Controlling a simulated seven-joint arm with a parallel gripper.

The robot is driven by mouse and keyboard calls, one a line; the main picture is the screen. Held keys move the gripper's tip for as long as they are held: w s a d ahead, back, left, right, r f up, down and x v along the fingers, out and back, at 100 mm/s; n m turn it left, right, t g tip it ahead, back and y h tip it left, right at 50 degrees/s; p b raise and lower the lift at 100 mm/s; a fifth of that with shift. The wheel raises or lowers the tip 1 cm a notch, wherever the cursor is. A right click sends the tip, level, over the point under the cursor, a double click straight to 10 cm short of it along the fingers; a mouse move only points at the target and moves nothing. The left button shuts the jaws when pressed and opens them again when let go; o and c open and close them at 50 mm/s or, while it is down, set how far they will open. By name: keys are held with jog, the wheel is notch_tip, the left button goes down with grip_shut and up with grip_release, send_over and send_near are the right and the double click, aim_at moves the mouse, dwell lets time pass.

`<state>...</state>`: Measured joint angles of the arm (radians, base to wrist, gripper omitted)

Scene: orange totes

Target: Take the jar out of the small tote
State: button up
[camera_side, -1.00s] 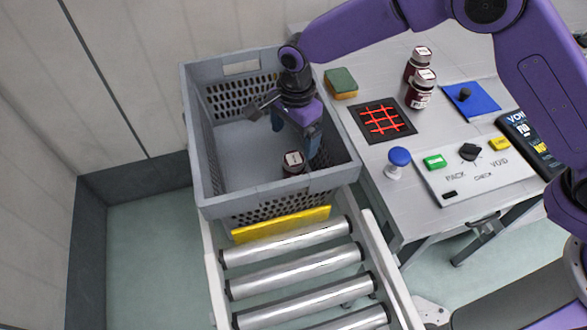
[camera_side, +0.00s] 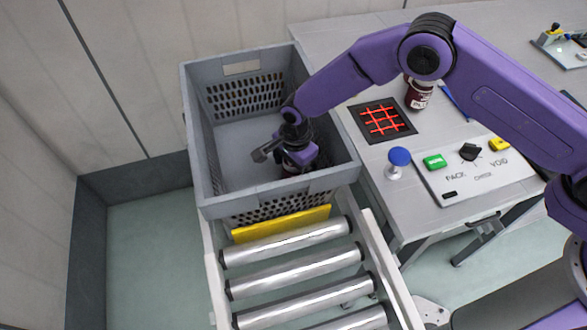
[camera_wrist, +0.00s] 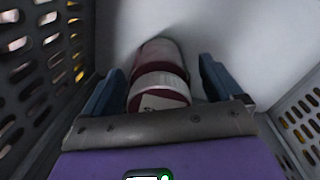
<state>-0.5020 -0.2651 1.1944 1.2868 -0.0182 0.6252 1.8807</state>
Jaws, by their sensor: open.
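The grey tote (camera_side: 225,205) stands at the end of the roller conveyor, with perforated side walls. The dark red jar with a pale band and label (camera_wrist: 160,88) is inside it, near the front right corner. My gripper (camera_side: 297,165) is down inside the tote over the jar and hides nearly all of it in the side view. In the wrist view, its blue fingers are open, one on each side of the jar, with a visible gap at the right. I cannot tell whether the left finger touches it.
Perforated walls (camera_wrist: 40,60) rise close to the gripper on both sides. The bench at the right holds another dark red jar (camera_side: 418,95), a black plate with a red grid (camera_side: 382,120), a blue-topped knob (camera_side: 399,158) and a button panel (camera_side: 470,175). A yellow bar (camera_side: 280,224) and rollers lie in front.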

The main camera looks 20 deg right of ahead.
jog(key=shift+f, duration=0.15)
jog(key=c, duration=1.4)
